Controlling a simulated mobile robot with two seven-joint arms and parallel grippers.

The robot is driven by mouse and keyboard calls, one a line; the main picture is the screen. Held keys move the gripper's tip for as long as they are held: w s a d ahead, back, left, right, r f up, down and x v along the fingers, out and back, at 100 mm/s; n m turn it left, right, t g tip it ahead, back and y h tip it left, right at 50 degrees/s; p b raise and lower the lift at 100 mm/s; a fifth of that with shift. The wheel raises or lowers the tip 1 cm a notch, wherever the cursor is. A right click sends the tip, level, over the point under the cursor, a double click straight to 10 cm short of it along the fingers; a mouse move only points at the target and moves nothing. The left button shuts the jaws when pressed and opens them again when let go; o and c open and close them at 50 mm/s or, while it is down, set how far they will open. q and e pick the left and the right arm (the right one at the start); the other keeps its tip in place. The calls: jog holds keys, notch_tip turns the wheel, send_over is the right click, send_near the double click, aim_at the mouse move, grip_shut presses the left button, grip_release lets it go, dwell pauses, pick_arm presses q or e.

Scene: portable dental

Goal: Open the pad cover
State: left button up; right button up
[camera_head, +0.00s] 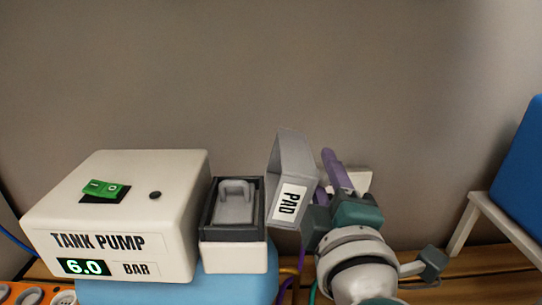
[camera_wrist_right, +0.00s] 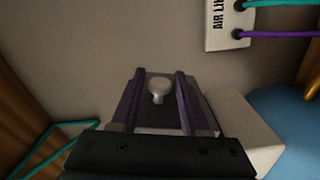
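The pad box (camera_head: 233,257) stands right of the tank pump, with a white lower part and a dark rim. Its grey cover (camera_head: 291,150), labelled PAD, stands raised and tilted at the box's right side. A grey piece with a handle (camera_head: 236,204) shows inside the open box. My right gripper (camera_head: 327,172) is just right of the cover, its purple fingers partly hidden. In the right wrist view, the fingers (camera_wrist_right: 158,90) are apart, with a pale knob (camera_wrist_right: 158,87) between them and gaps on both sides. The white box side (camera_wrist_right: 245,125) is close by. My left gripper is out of view.
The tank pump (camera_head: 122,215) stands left of the box, above a blue tank (camera_head: 180,291). A white stand with a blue object (camera_head: 522,165) is at the far right. An air line plate (camera_wrist_right: 229,25) with purple and teal hoses shows in the wrist view.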

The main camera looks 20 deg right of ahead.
grip_shut()
dwell(1.1)
